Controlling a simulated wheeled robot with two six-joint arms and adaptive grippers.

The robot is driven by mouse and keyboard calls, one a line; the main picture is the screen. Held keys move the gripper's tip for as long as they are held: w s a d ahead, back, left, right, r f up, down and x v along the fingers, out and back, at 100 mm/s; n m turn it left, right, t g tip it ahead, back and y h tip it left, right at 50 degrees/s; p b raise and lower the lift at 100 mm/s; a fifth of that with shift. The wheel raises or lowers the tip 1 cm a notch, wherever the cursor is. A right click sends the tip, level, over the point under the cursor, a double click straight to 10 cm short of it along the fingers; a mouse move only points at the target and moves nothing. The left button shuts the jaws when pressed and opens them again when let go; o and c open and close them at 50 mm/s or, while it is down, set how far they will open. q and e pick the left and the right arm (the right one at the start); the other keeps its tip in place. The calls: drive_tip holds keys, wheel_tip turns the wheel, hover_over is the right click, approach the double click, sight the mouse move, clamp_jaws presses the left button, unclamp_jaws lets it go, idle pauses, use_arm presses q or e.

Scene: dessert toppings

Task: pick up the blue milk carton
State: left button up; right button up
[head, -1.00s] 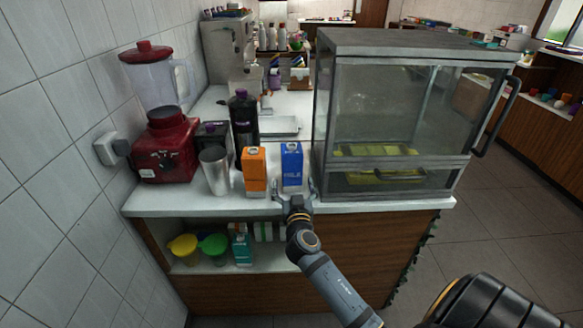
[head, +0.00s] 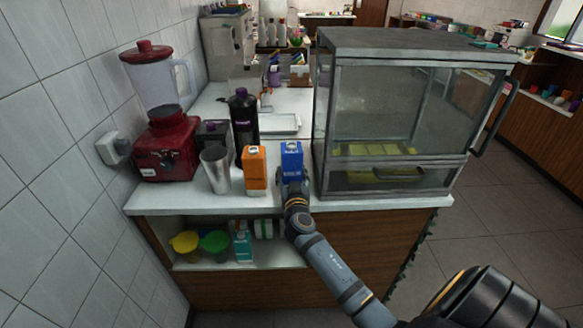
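The blue milk carton (head: 291,157) stands upright near the front edge of the white counter, left of the glass display case. My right gripper (head: 292,180) is at the carton's lower front and hides its lower part. Its fingers are close to the carton's sides, but whether they press on it cannot be told. My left gripper is out of view.
An orange carton (head: 254,170) stands close on the left, with a metal cup (head: 215,170), a dark bottle (head: 243,120) and a red blender (head: 165,147) beyond. The glass display case (head: 385,120) stands close on the right. A white tray (head: 280,123) lies behind.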

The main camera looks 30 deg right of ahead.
drive_tip(key=shift+c, duration=1)
drive_tip(key=shift+r, duration=0.15)
